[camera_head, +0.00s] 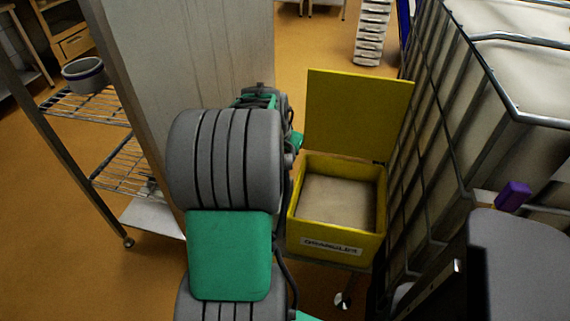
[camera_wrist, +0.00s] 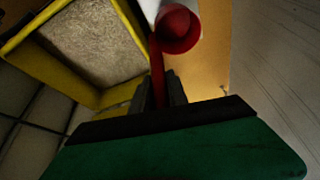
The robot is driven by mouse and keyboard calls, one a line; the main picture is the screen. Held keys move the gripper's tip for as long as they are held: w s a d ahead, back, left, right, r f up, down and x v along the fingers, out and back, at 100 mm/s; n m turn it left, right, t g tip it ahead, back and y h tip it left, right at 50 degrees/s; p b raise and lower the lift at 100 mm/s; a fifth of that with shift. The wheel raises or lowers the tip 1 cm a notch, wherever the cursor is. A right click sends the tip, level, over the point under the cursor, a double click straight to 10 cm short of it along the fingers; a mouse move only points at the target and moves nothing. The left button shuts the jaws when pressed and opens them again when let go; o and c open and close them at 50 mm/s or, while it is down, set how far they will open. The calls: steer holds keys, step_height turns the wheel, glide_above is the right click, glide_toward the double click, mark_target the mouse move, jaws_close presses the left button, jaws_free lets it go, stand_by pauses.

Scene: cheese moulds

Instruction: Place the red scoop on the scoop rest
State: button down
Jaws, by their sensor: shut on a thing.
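The red scoop (camera_wrist: 176,32) shows in the wrist view, its round hollow end at the top and its handle running down between my fingers. My gripper (camera_wrist: 160,88) is shut on the handle. The scoop is beside the yellow box (camera_wrist: 96,97), to the right of its opening. In the head view my arm hides the gripper and the scoop. I cannot make out the scoop rest in either view.
The yellow box (camera_head: 335,246) has its lid (camera_head: 355,112) raised and pale material inside. A caged white tank (camera_head: 520,75) stands close on the right. A pale panel (camera_head: 200,55) and a wire shelf (camera_head: 88,103) with a grey bowl (camera_head: 84,75) are on the left.

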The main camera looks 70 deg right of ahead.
steer(key=shift+w+d+f, duration=0.25)
steer(key=shift+w+f, duration=0.05)
steer(key=shift+f, duration=0.1)
steer(key=shift+w+d+f, duration=0.1)
steer(key=shift+f, duration=0.8)
steer(key=shift+w+d+f, duration=0.1)
steer(key=shift+f, duration=0.8)
steer(key=shift+s, duration=0.1)
steer(key=shift+f+b, duration=0.2)
steer(key=shift+b, duration=0.1)
steer(key=c, duration=1.3)
jaws_free()
steer(key=shift+r, duration=0.1)
